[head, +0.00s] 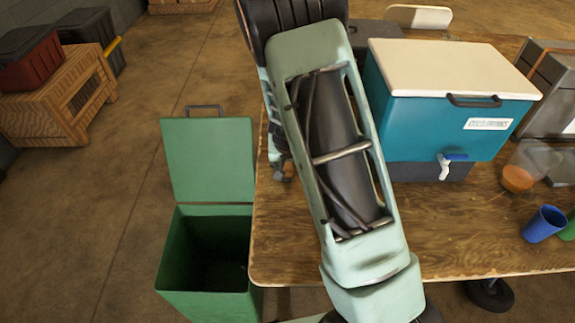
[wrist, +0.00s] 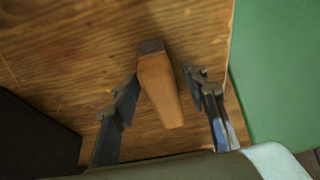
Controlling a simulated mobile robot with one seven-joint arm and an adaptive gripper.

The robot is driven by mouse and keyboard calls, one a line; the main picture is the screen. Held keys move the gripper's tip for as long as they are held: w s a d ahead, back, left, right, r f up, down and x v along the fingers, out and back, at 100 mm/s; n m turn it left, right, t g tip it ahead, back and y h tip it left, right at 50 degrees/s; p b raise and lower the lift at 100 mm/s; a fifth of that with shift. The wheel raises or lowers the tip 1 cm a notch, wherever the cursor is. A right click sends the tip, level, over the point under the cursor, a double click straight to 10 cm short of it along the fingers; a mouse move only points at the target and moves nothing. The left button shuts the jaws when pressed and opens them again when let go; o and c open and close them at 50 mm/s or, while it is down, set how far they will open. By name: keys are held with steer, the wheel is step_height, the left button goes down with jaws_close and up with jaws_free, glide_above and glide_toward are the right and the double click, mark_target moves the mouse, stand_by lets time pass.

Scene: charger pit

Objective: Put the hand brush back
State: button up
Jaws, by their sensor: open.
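The hand brush (wrist: 160,88) has an orange-brown wooden body with a dark end at the top in the wrist view. It appears to be at the wooden table top (wrist: 70,40), near the table's edge. My gripper (wrist: 158,76) is open, with one finger on each side of the brush. Gaps show between the fingers and the brush. In the head view my arm covers the brush and most of my gripper. That view shows the table (head: 300,250) with its near left corner bare.
A green bin (head: 205,250) with its lid raised stands against the table's left side. A teal cooler (head: 440,110) stands on the table, right of my arm. A blue cup (head: 545,224) is farther right. Floor between is clear.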

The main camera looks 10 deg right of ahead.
steer(key=p+v, duration=0.4)
steer(key=v, duration=0.8)
steer(key=shift+r, duration=0.1)
